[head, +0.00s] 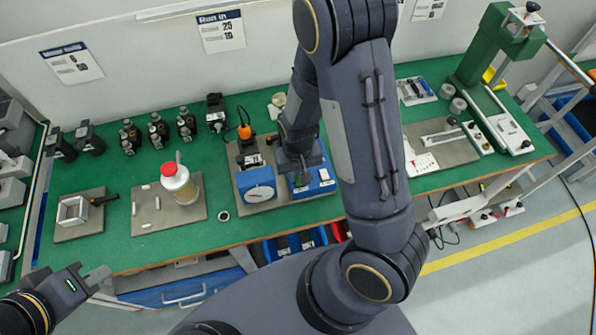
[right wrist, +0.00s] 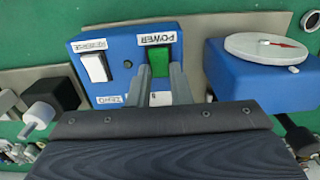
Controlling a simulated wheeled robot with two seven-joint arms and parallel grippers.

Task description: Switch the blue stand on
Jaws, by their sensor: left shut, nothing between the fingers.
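The blue stand (head: 322,183) sits on a grey plate on the green bench, partly hidden by my right arm. In the right wrist view its blue box (right wrist: 115,87) has a green rocker switch (right wrist: 159,62) labelled POWER and a white switch (right wrist: 95,66) labelled REVERSE. A small round dark lamp (right wrist: 127,64) sits between them. My right gripper (right wrist: 162,72) has its fingers slightly apart at the green switch, with box face visible between them; contact is unclear. My left gripper (head: 97,278) is shut and empty, off the bench front at the left.
A blue box with a white dial (head: 258,185) stands beside the switch box. A red-capped bottle (head: 178,183) and a metal frame (head: 78,211) are further left. Several dark fittings (head: 157,131) stand at the back. A green press (head: 492,48) is at the far right.

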